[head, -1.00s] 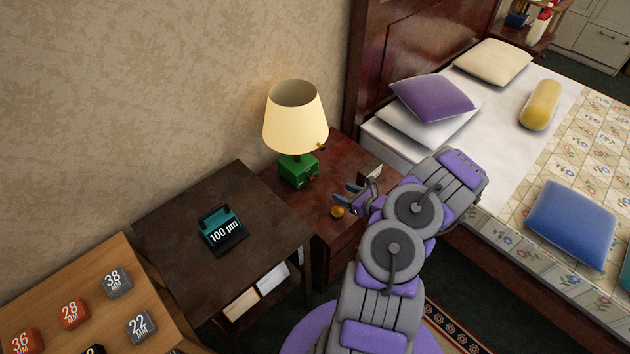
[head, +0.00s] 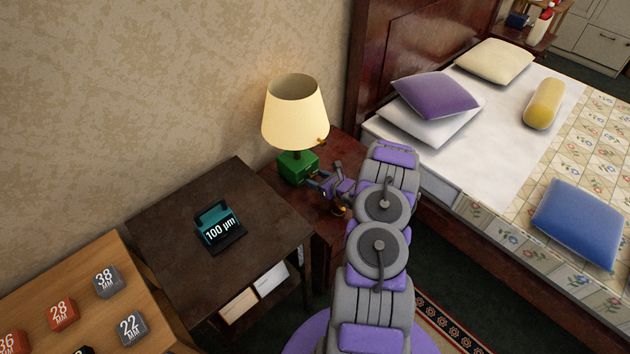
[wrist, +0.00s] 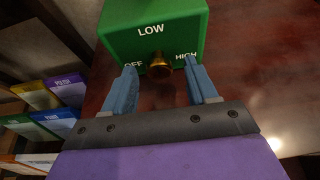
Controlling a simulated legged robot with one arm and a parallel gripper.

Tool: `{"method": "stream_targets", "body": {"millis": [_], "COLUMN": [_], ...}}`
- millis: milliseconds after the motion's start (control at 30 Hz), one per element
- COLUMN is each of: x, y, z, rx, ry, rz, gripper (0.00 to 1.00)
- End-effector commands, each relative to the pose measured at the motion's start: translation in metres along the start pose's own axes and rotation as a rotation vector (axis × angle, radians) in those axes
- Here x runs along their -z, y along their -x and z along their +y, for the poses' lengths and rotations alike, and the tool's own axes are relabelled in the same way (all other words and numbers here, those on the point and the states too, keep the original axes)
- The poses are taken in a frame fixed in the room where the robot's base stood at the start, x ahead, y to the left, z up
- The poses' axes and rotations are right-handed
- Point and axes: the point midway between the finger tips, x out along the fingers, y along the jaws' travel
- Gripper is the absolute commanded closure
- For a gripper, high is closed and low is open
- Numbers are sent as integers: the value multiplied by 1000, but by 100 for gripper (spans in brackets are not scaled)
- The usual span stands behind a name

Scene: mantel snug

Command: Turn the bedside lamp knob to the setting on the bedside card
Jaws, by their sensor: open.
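The bedside lamp has a cream shade (head: 294,112) and a green base (head: 297,168), and stands on the dark red nightstand. In the wrist view the green base (wrist: 150,25) bears the words OFF at left, LOW at top and HIGH at right. A brass knob (wrist: 157,60) sits among them; which word it points to is not clear. My gripper (wrist: 160,67) is open, with its blue fingertips on either side of the knob and a gap on both sides. In the head view my gripper (head: 318,182) is beside the lamp base. I cannot make out the bedside card.
Numbered blocks lie on a wooden table (head: 75,275) at lower left. A small orange ball (head: 338,210) is close to my gripper. The bed (head: 500,120) is at right.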

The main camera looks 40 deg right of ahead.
Motion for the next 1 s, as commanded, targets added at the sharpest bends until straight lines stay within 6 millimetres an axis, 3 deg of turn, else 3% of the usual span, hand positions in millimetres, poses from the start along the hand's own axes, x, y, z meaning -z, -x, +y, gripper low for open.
{"method": "stream_targets", "body": {"millis": [200,500,1000], "x": [0,-1,-1], "y": [-16,-17,-16], "z": [0,0,0], "rx": [0,0,1], "ry": [-1,-2,-2], "rz": [-1,-1,-1], "gripper": [42,42,90]}}
